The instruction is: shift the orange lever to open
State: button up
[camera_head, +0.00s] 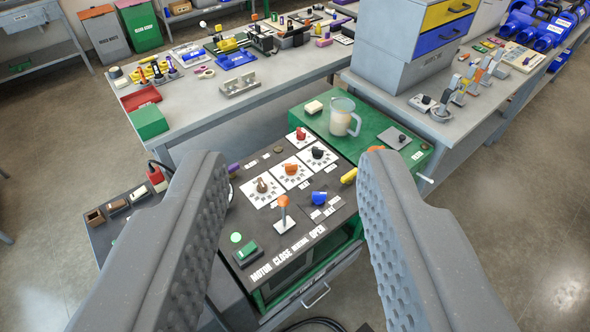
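The orange lever (283,203) stands on the black top of the fusion cart (330,228), near the middle of the camera view. It has an orange knob on a thin shaft rising from a light base plate. White lettering "MOTOR CLOSE ... OPEN" (286,254) runs along the cart's front edge, below the lever. My gripper (272,185) is open and empty. Its two grey textured fingers frame the lever from left and right in the picture, apart from it and closer to the camera. The left finger hides part of the cart's left side.
Near the lever are a blue knob (319,198), a green switch (246,253), a yellow handle (349,176) and several dials on white plates (291,169). A clear jug (343,117) stands on the green surface behind. Workbenches with tools stand farther back.

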aim_at(283, 201)
jog(key=i, duration=0.9)
jog(key=u, duration=0.1)
